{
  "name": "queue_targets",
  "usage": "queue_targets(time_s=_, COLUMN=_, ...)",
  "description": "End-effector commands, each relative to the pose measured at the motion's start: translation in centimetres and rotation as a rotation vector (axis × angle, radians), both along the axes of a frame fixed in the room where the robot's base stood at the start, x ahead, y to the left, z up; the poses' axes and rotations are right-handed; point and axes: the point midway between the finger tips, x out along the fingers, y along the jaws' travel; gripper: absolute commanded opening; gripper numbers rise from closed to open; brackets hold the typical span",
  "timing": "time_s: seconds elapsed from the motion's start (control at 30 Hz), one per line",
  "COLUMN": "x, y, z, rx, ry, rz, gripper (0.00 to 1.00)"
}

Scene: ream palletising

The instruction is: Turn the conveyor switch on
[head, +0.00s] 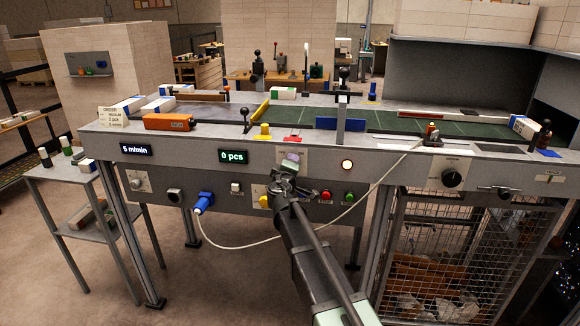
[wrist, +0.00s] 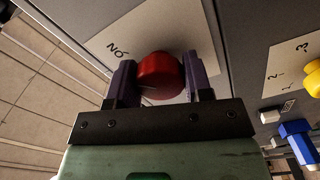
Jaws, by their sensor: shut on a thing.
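A red round switch knob (wrist: 160,75) stands on a pale plate (wrist: 112,48) marked with letters that read "NO" in the wrist view, apparently "ON" upside down. My gripper (wrist: 164,82) has a dark finger on each side of the knob and is shut on it. In the head view my gripper (head: 287,178) reaches the front panel of the conveyor (head: 400,128), below its plate (head: 284,152). The knob is hidden there behind my gripper. The display (head: 234,156) reads "0 pcs" and another display (head: 136,149) reads "5 m/min". A round lamp (head: 347,164) glows orange-white.
Close to my gripper are a yellow knob (head: 265,201) on a numbered plate, a red button (head: 326,195) and a green button (head: 349,196). A blue plug (head: 203,203) trails a pale cable (head: 300,231) across the panel behind my arm. A black dial (head: 452,177) sits right.

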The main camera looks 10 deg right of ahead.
Motion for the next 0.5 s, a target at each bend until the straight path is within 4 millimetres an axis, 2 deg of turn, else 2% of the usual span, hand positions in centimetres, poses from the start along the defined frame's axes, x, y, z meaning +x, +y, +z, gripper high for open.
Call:
queue_targets(time_s=0.07, x=-0.08, y=0.0, z=-0.04, rx=0.003, ry=0.0, rz=0.0, gripper=0.23)
queue_targets(time_s=0.1, x=-0.07, y=0.01, z=-0.05, rx=0.002, ry=0.0, rz=0.0, gripper=0.51)
queue_targets(time_s=0.23, x=-0.05, y=0.01, z=-0.03, rx=0.002, ry=-0.001, rz=0.0, gripper=0.71)
queue_targets(time_s=0.5, x=-0.08, y=0.02, z=-0.01, rx=0.0, ry=0.0, rz=0.0, gripper=0.72)
